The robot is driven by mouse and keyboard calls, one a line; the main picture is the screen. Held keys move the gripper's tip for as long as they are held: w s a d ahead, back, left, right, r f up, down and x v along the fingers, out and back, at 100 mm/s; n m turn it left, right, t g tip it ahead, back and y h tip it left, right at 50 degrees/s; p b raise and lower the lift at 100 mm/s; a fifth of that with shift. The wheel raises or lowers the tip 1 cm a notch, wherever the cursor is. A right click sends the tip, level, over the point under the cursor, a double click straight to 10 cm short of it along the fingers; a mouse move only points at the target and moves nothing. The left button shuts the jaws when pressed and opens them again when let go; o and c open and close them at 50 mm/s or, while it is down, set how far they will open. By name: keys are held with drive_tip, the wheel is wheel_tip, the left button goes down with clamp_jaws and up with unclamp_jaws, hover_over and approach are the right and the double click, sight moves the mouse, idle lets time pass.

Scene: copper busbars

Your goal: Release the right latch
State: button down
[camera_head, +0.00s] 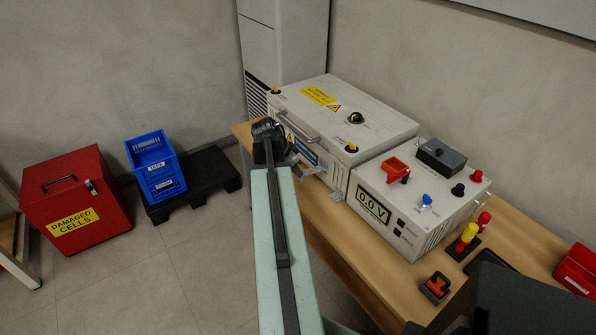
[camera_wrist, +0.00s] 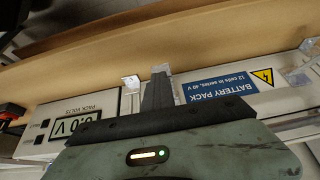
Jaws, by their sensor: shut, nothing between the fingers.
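The battery pack (camera_head: 345,115) is a large pale box with a handle and yellow warning label on the workbench. A small metal latch (camera_head: 337,197) sits low at the right end of its front. In the wrist view, which is upside down, this latch (camera_wrist: 131,82) is just left of my fingers. My gripper (camera_head: 293,158) is in front of the pack; its fingers in the wrist view (camera_wrist: 160,75) are together and empty, apart from the latch. Another metal fitting (camera_wrist: 299,80) shows at the wrist view's right. My arm hides part of the pack's front in the head view.
The pack-volts meter box (camera_head: 420,195), reading 0.0 V, stands directly right of the pack. The wooden bench (camera_head: 335,245) has a narrow free strip in front.

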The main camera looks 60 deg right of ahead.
drive_tip(key=shift+a+f, duration=0.1)
drive_tip(key=d+p+v, duration=0.1)
drive_tip(key=p+v, duration=1.1)
drive_tip(key=v, duration=0.1)
drive_tip(key=shift+s+r, duration=0.15)
drive_tip(key=shift+r, duration=0.2)
